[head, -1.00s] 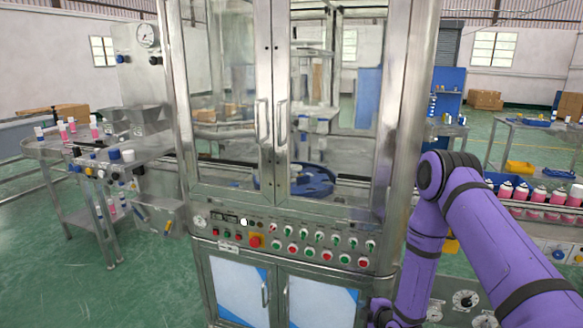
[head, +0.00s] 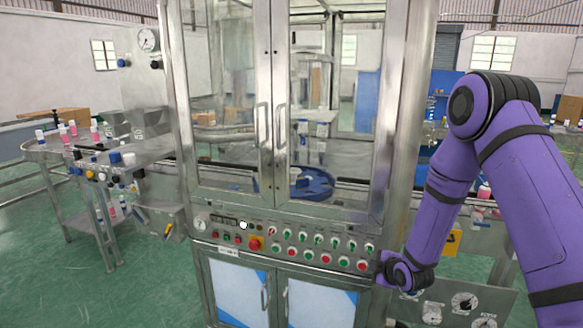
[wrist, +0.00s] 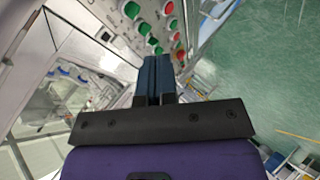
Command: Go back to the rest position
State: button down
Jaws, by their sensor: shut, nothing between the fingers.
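My gripper (wrist: 155,72) shows in the wrist view with its two dark blue fingers together and nothing between them. Beyond the fingers are the green and red buttons (wrist: 152,27) of the machine's control panel, with open air between. In the head view my purple arm comes in from the right, bends at a raised elbow and reaches down to the wrist by the panel's right end. The fingers are hard to make out there. The crimping machine (head: 230,180) stands in the middle with both glass doors shut.
A conveyor with cans runs behind my arm at the right, mostly hidden. A yellow box (head: 452,243) shows beside my forearm. Green floor (head: 60,285) is free at the lower left.

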jog(key=s+d+r+m+g+h, duration=0.1)
jog(key=s+d+r+m, duration=0.2)
jog(key=r, duration=0.6)
jog(key=s+r+m+g+h, duration=0.15)
jog(key=s+r, duration=0.25)
jog(key=r, duration=0.5)
jog(key=s+d+r+m+h, duration=0.1)
jog(key=s+d+r+m, duration=0.2)
jog(key=r, duration=0.6)
jog(key=s+r+m+g, duration=0.1)
jog(key=s+r+m, duration=0.1)
jog(key=s, duration=0.7)
jog(key=s+r+m+g, duration=0.1)
jog(key=s+r+m, duration=0.2)
jog(key=s, duration=0.7)
jog(key=s+r+m+g, duration=0.1)
jog(key=s+r+m, duration=0.2)
jog(key=s+r, duration=0.3)
jog(key=s, duration=0.4)
jog(key=shift+s+a, duration=0.2)
jog(key=shift+a, duration=0.15)
jog(key=shift+r+m, duration=0.1)
jog(key=shift+m, duration=0.15)
